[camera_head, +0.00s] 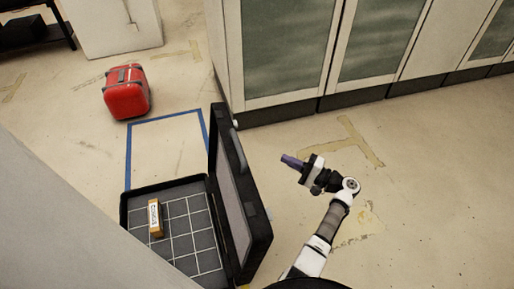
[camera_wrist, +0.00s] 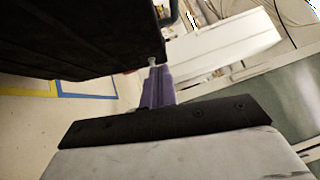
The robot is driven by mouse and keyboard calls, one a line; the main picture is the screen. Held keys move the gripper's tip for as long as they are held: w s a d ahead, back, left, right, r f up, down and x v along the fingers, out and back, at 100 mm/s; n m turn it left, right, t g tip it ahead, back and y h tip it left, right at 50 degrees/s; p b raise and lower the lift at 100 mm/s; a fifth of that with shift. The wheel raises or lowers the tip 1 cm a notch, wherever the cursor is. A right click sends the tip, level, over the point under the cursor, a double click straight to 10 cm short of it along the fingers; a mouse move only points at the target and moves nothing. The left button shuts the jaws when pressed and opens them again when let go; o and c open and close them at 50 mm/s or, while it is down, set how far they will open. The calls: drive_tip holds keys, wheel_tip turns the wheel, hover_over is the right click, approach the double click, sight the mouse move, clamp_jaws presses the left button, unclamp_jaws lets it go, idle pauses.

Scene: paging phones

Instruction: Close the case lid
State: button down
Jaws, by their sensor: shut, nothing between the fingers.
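The black case (camera_head: 190,240) lies open on the floor, with a grid-lined inside. Its lid (camera_head: 237,190) stands raised on the case's right side, tilted outward. In the wrist view the dark lid (camera_wrist: 75,40) fills the upper left. My gripper (camera_head: 287,159) is shut and empty, to the right of the lid's far end. In the head view a gap shows between its purple fingers and the lid. In the wrist view the fingers (camera_wrist: 157,85) appear beside the lid's edge; whether they touch cannot be told there.
A small orange-and-white box (camera_head: 155,218) sits in the case. Blue tape (camera_head: 127,155) marks the floor behind it. A red case (camera_head: 126,92) stands farther back left. Cabinets (camera_head: 300,60) line the back. A pale panel (camera_head: 70,220) covers the lower left. Floor right of my arm is clear.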

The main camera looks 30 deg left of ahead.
drive_tip(key=s+a+r+p, duration=0.2)
drive_tip(key=s+a+p, duration=0.1)
drive_tip(key=a, duration=0.9)
drive_tip(key=shift+s, duration=0.2)
